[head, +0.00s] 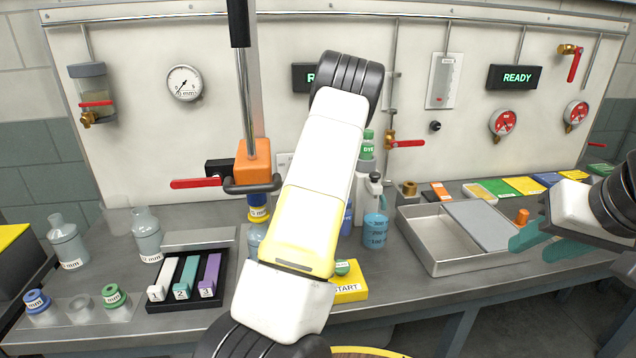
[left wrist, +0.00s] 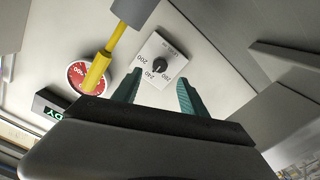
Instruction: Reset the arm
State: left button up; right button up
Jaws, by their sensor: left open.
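My left arm (head: 315,180) rises through the middle of the head view in white and yellow, and its gripper is hidden there. In the left wrist view my left gripper (left wrist: 157,92) is open and empty, its two teal fingers apart. A white plate with a black dial (left wrist: 160,65) lies beyond the fingertips, apart from them as far as I can tell. My right gripper (head: 527,248) is at the right of the head view, above the bench beside the metal tray (head: 445,262). Its teal fingers look apart, with nothing seen between them.
A yellow pipe (left wrist: 97,70) and a red gauge (left wrist: 78,76) are close to the left gripper. Bottles, a rack of labelled blocks (head: 190,298) and colored cards crowd the bench (head: 380,290).

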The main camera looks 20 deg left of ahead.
dwell(0.4)
pick_arm(q)
jog(key=s+d+r+m+g+h, duration=0.25)
jog(key=d+r+h, duration=0.25)
jog(key=d, duration=0.3)
jog(key=s+d+r+m+g+h, duration=0.2)
jog(key=s+d+r+h, duration=0.15)
jog(key=d+r, duration=0.35)
jog(key=s+d+r+m+g+h, duration=0.1)
jog(key=s+d+r+m+g, duration=0.1)
jog(key=s, duration=0.9)
jog(key=s+d+r+m+g+h, duration=0.2)
jog(key=s+d+m, duration=0.3)
jog(key=s, duration=0.7)
jog(key=shift+d+r, duration=0.45)
jog(key=shift+d, duration=0.4)
jog(key=shift+m+g, duration=0.25)
